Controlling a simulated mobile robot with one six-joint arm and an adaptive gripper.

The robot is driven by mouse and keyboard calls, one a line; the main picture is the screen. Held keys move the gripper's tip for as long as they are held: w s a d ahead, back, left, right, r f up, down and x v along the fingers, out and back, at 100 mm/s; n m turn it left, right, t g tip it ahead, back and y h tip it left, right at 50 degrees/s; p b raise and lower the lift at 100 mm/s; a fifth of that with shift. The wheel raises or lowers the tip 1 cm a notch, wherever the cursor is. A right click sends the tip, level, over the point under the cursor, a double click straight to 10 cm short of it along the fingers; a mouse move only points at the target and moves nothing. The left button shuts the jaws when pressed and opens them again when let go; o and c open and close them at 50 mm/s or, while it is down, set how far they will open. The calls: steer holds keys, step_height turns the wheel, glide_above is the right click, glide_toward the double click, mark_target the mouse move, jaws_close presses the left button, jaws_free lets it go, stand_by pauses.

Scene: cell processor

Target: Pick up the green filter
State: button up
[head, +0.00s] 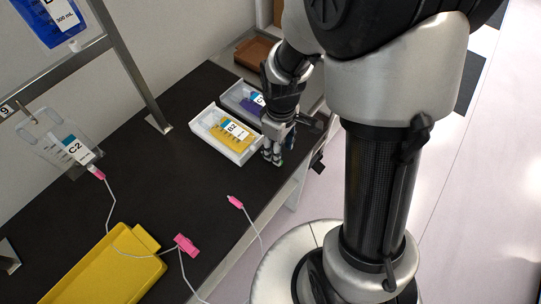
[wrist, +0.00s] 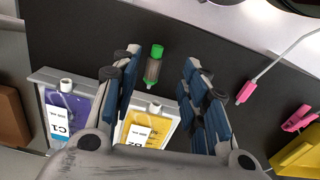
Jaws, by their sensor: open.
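The green filter (wrist: 152,68) lies on the dark table top in the wrist view, a small clear cylinder with green ends. My gripper (wrist: 162,60) is open, with one finger on each side of the filter in that view. Nothing is held, and I cannot tell the height of the fingertips above the filter. In the head view my gripper (head: 274,156) points down near the table's right edge, beside the white tray with the yellow B2 bag. The filter is mostly or wholly hidden there by the gripper.
The white tray (head: 204,135) with the yellow bag (head: 232,132) stands close to my gripper. A second tray with a purple bag (wrist: 62,118) adjoins it. A yellow tray (head: 108,272), pink clamp (head: 185,244) and thin tubing lie nearer. A C2 bag (head: 68,146) hangs left.

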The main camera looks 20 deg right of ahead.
steer(key=f, duration=0.2)
steer(key=f+b, duration=0.1)
steer(key=f, duration=0.1)
steer(key=f+b, duration=0.1)
steer(key=f, duration=0.1)
steer(key=shift+w+f, duration=0.3)
steer(key=shift+w, duration=0.05)
steer(key=shift+r, duration=0.1)
steer(key=shift+c, duration=0.6)
steer(key=c, duration=0.8)
